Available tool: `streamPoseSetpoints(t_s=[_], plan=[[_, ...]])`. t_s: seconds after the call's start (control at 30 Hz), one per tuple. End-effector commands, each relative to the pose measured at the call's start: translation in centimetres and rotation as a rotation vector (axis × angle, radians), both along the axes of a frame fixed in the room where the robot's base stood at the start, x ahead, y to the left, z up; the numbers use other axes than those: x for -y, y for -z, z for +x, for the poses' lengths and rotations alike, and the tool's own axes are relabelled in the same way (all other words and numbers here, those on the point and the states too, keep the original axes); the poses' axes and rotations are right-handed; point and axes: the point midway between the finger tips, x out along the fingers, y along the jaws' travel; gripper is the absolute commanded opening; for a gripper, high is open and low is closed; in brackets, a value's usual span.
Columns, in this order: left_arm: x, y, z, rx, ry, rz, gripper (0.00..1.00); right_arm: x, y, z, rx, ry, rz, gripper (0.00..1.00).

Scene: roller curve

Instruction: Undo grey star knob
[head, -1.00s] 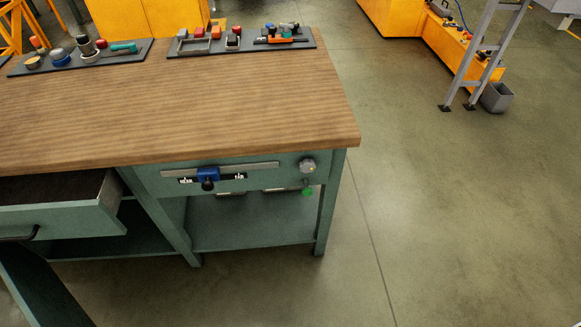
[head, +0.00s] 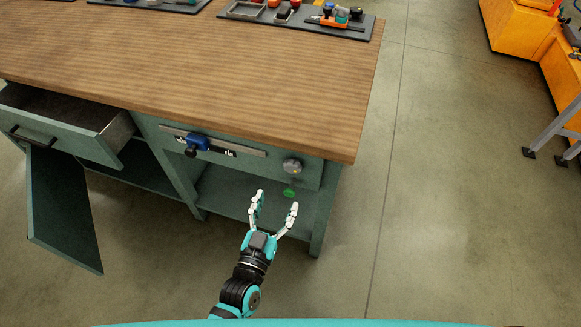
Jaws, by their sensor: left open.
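The grey star knob (head: 293,166) is on the right end of the workbench's green front panel, just under the wooden top. A green tag (head: 289,192) hangs below it. My left gripper (head: 275,208) is open and empty, below and slightly left of the knob. Its two fingers point up toward the bench front, apart from the knob. My right gripper is not in view.
A blue clamp with a black knob (head: 197,144) sits on a metal rail left of the star knob. At the left, a drawer (head: 72,135) and a cabinet door (head: 64,210) stand open.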

Motion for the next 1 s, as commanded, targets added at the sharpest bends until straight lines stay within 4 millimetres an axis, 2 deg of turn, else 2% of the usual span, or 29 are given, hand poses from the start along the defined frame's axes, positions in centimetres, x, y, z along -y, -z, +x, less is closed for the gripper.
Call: streamPoseSetpoints(t_s=[0.03,0.17,0.3,0.5,0.7,0.97,1.0], plan=[[0.4,-0.2,1.3,0.004,-0.001,-0.001,0.68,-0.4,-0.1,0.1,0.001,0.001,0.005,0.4],[1.3,-0.1,4.0,0.002,0.0,-0.002,0.68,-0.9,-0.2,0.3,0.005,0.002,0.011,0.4],[2.2,-0.1,6.8,0.002,0.0,-0.002,0.68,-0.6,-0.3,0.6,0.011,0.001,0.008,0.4],[3.2,0.0,9.6,0.0,0.001,-0.001,0.68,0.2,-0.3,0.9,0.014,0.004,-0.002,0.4],[3.5,0.1,10.8,-0.002,0.001,0.001,0.68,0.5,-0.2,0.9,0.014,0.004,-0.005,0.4],[3.6,0.1,10.9,-0.002,0.0,0.001,0.68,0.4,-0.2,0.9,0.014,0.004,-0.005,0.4],[3.6,0.1,10.9,-0.002,0.0,0.0,0.64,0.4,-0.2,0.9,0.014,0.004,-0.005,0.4]])
